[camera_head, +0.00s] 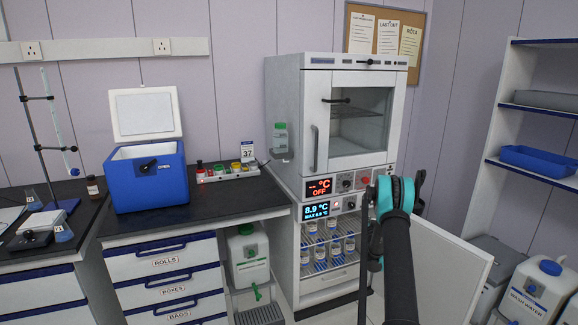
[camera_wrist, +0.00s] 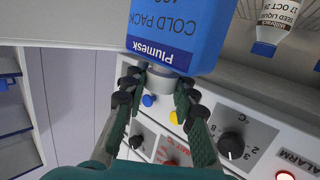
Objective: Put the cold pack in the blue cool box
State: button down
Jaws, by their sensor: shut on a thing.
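The cold pack (camera_wrist: 178,30) is a blue block with a white cap and an upside-down "COLD PACK" label, at the top of the wrist view. My gripper (camera_wrist: 160,82) is shut on its white cap, one dark finger on each side. In the head view my arm hides the gripper, and I cannot see the cold pack there. The blue cool box (camera_head: 148,188) stands on the dark bench at the left. Its white lid (camera_head: 146,113) is raised at the back. Its inside is mostly hidden by its front wall.
A cabinet (camera_head: 285,110) has a shut upper oven and a lower cold compartment with bottles (camera_head: 322,245); its white door (camera_head: 445,272) is open. A rack of small bottles (camera_head: 228,173) is right of the cool box. A shelf (camera_head: 535,166) and wash-water canister (camera_head: 540,290) are at right.

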jog(key=s+a+r+n+y, duration=0.2)
jog(key=s+a+r, duration=0.6)
jog(key=a+r, duration=0.3)
jog(key=s+a+r+n+t+y, duration=0.1)
jog(key=s+a+r+y, duration=0.2)
jog(key=s+a+r, duration=0.5)
jog(key=a+r, duration=0.4)
jog(key=shift+s+a+r+n, duration=0.15)
jog(key=shift+s+a+n, duration=0.15)
jog(key=shift+n, duration=0.1)
jog(key=shift+a, duration=0.1)
